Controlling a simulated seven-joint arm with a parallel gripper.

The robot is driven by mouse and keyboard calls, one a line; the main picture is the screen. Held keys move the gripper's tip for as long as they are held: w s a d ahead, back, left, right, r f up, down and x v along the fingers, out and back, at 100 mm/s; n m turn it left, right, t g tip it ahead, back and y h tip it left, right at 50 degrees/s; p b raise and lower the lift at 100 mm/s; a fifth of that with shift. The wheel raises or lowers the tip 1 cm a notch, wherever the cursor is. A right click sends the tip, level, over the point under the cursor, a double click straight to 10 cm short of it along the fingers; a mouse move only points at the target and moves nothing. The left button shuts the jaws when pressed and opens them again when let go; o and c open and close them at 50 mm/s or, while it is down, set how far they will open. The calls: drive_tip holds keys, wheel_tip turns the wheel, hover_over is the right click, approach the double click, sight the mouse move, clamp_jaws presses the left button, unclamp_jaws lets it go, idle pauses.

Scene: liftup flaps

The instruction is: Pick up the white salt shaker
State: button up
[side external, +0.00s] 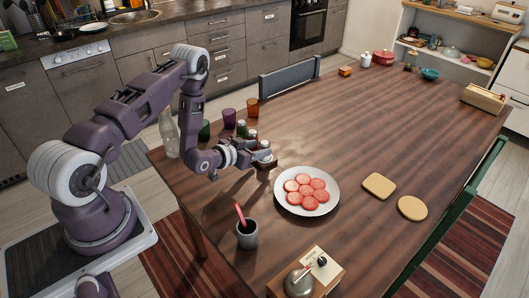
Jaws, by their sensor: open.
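Several small shakers stand close together on the wooden table, left of the plate. One pale shaker (265,146) with a light top is nearest my gripper (263,157). A second small shaker (252,136) stands just behind it, and a green-bodied one (242,127) is farther back. At this size I cannot tell for sure which holds salt. My gripper is low over the table, its fingers open beside the nearest shaker, and they partly hide its lower part. I cannot tell whether they touch it.
A white plate (281,204) with red slices lies right of my gripper. Purple (229,118), orange (252,107) and green (204,130) cups and a clear bottle (169,132) stand behind.

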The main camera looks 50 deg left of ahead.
drive_tip(key=shift+f, duration=0.3)
drive_tip(key=x, duration=0.6)
drive_tip(key=shift+w+d+f, duration=0.15)
drive_tip(key=shift+w+f, duration=0.1)
drive_tip(key=shift+f, duration=0.05)
clamp_jaws()
